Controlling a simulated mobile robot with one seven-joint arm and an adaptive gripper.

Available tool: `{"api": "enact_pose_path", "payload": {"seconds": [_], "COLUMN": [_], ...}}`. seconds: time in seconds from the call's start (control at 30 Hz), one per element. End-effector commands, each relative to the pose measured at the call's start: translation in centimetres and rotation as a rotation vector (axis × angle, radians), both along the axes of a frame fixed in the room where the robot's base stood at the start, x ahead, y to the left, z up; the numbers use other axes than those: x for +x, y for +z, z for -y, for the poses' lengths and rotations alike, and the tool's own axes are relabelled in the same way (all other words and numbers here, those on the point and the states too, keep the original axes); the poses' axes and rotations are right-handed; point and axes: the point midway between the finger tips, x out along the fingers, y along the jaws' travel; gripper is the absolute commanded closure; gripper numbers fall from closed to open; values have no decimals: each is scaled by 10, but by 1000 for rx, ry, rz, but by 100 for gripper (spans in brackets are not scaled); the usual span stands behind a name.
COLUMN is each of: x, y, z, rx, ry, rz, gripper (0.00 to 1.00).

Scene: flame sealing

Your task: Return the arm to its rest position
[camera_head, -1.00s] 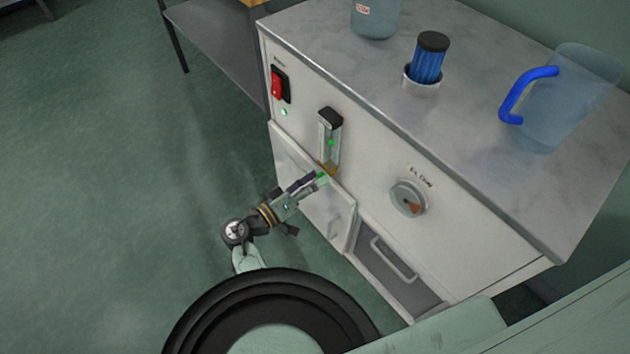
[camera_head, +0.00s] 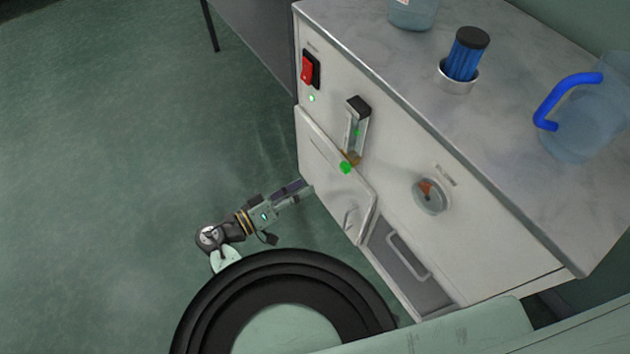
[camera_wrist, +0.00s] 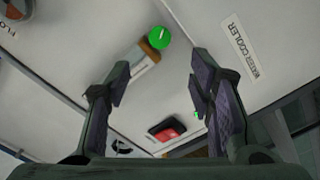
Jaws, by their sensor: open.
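My gripper (camera_head: 296,190) is in front of the lower left part of the white machine (camera_head: 400,140), short of its front panel. In the wrist view my gripper (camera_wrist: 160,85) has its two fingers spread wide with nothing between them. A green knob (camera_head: 345,167) sits at the foot of the flow meter (camera_head: 356,125) on the machine's front. The green knob also shows in the wrist view (camera_wrist: 159,37), beyond the fingers and apart from them.
A red switch (camera_head: 308,70) and a round dial (camera_head: 430,196) are on the machine's front. A blue filter (camera_head: 466,55) and a blue-handled jug (camera_head: 585,120) stand on top. Open green floor (camera_head: 100,150) lies to the left.

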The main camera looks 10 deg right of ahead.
Motion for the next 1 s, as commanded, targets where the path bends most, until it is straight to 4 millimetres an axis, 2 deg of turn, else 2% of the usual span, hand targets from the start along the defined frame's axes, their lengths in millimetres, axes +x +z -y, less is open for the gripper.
{"api": "enact_pose_path", "payload": {"seconds": [0.13, 0.67, 0.73, 0.87, 0.97, 1.0], "x": [-3, -3, 2, 37, 81, 99], "y": [0, 0, 2, 13, 34, 46], "z": [-7, -7, -10, -36, -80, -102], "rx": [-1, -1, 12, 101, 215, 262], "ry": [-1, -1, 13, 133, 314, 400], "rz": [0, 0, 2, 17, 40, 55], "gripper": [51, 51, 51, 51, 51, 51]}}
